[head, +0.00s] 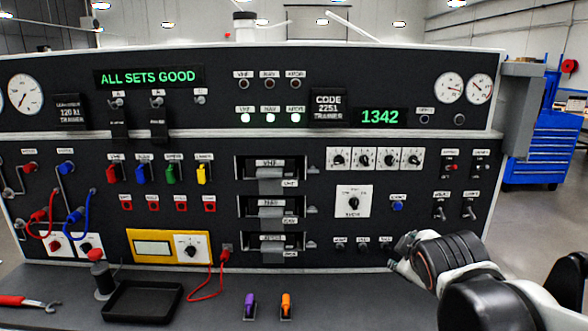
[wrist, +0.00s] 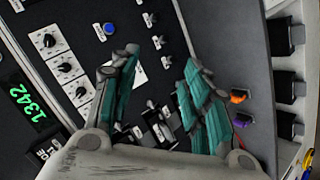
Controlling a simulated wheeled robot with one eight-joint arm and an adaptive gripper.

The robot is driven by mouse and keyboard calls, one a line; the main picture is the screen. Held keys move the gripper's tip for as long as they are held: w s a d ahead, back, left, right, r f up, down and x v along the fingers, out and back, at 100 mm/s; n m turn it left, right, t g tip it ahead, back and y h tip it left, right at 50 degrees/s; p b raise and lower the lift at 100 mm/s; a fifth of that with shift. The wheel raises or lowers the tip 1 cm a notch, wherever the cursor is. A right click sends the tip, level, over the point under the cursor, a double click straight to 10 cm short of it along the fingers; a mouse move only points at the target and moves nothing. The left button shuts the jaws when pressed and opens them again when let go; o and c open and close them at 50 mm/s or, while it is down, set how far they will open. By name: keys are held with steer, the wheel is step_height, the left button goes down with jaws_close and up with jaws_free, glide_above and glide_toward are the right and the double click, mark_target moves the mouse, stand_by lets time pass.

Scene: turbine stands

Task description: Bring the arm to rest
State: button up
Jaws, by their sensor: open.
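My arm reaches in from the right of the head view, with my gripper (head: 402,256) in front of the lower right part of the black control panel (head: 300,228). In the wrist view, my gripper (wrist: 158,85) shows two teal-padded fingers spread apart with nothing between them. The panel lies beyond the fingers, and small toggle switches show in the gap. From these views I cannot tell how far the fingertips are from the panel.
A purple plug (head: 249,305) and an orange plug (head: 286,304) stand on the front shelf. A black tray (head: 142,302) and a wrench (head: 30,302) lie to the left. A blue tool cabinet (head: 545,150) stands behind at right, with open floor before it.

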steer(key=s+a+f+m+g+y, duration=0.1)
steer(key=s+a+f+m+g, duration=0.1)
steer(key=s+m, duration=0.3)
steer(key=s+a+f+m+g+y, duration=0.1)
steer(key=s+f+m, duration=0.3)
steer(key=s, duration=0.8)
steer(key=shift+s+a+m+g, duration=0.3)
steer(key=shift+a+m+g, duration=0.1)
steer(key=shift+a, duration=0.15)
